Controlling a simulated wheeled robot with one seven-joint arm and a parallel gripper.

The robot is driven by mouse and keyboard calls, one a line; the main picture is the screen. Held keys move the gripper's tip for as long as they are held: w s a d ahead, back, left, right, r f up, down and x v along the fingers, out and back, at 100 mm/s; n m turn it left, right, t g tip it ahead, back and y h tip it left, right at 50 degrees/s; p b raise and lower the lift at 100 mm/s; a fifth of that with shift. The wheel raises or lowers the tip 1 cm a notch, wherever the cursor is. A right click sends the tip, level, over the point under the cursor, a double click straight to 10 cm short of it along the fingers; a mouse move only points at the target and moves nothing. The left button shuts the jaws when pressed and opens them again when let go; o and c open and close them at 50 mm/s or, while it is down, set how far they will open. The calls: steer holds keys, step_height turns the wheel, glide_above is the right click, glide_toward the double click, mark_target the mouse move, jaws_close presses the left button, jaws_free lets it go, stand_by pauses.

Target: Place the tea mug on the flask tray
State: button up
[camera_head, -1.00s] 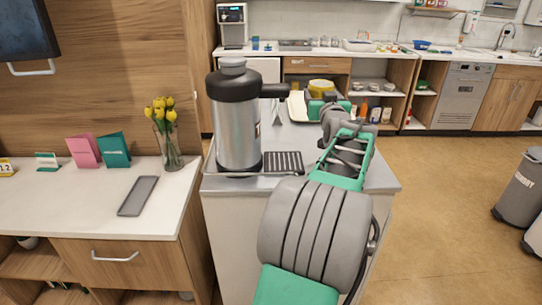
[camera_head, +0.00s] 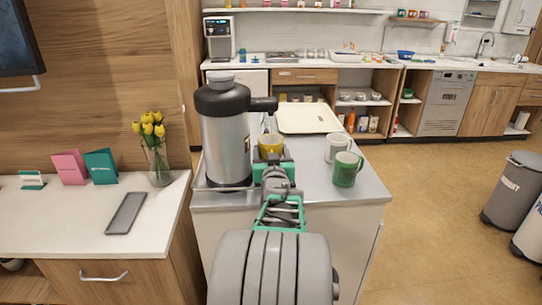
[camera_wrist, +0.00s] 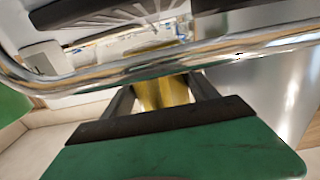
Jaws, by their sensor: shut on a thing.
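A yellow mug (camera_head: 270,143) is in my gripper (camera_head: 272,158), which is shut on it just right of the flask. The mug also shows in the wrist view (camera_wrist: 165,92), partly hidden by the gripper. The steel flask (camera_head: 226,140) with a black top and spout stands upright at the left of the cart. The flask tray's dark slotted grille (camera_wrist: 110,14) shows at the top of the wrist view; in the head view the gripper and mug hide it. I cannot tell whether the mug touches the tray.
A white mug (camera_head: 336,148) and a green mug (camera_head: 345,170) stand right of my gripper on the cart top (camera_head: 310,188). A cream tray (camera_head: 308,117) lies behind them. The flask spout juts out near the held mug. A vase of yellow tulips (camera_head: 158,160) stands on the left counter.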

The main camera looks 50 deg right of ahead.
steer(key=shift+d+f, duration=0.1)
steer(key=shift+f, duration=0.55)
steer(key=shift+f+b, duration=0.3)
steer(key=shift+b, duration=0.15)
steer(key=shift+f+b, duration=0.3)
steer(key=shift+b, duration=0.2)
steer(key=o, duration=1.4)
